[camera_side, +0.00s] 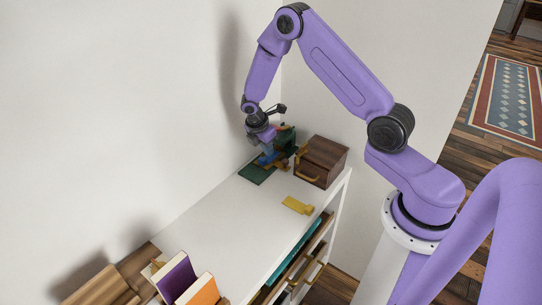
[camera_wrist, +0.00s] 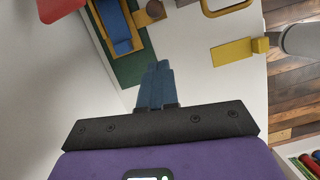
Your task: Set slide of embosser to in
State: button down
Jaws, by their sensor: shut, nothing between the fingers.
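The embosser (camera_side: 257,174) stands at the far end of the white top, near the wall, with a dark green base and a green upper body. In the wrist view its green base (camera_wrist: 132,69) shows at the upper left, with a blue piece in a yellow frame (camera_wrist: 136,42) on it and a brown round knob (camera_wrist: 155,9) beside it. I cannot tell which part is the slide or how it is set. My gripper (camera_wrist: 158,66) is shut and empty, its blue fingertips just by the base's edge. In the side view my gripper (camera_side: 267,160) partly hides the embosser.
A wooden box (camera_side: 325,157) with a gold handle stands right of the embosser. A yellow piece (camera_side: 298,204) lies near the front edge. Purple (camera_side: 174,278) and orange (camera_side: 203,290) books stand at the near end. The middle of the top is clear.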

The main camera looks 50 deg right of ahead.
aim_at(284, 161)
jog(key=shift+v, duration=0.9)
jog(key=c, duration=1.3)
grip_release()
jog(key=shift+a+r, duration=0.1)
jog(key=shift+c, duration=0.2)
jog(key=o, duration=0.4)
jog(key=a+f+h, duration=0.1)
jog(key=s+a+f+g+h, duration=0.1)
jog(key=h, duration=0.1)
jog(key=a+f+n+h, duration=0.1)
jog(key=a+f, duration=0.1)
jog(key=shift+s+g, duration=0.3)
jog(key=shift+s, duration=0.1)
jog(key=shift+o, duration=0.2)
jog(key=a+f+t+h, duration=0.2)
jog(key=a+h, duration=0.2)
jog(key=h, duration=0.2)
jog(key=shift+n, duration=0.4)
jog(key=x, duration=1.7)
jog(key=shift+w+d+r, duration=0.1)
jog(key=shift+w+d, duration=0.1)
jog(key=shift+w, duration=0.05)
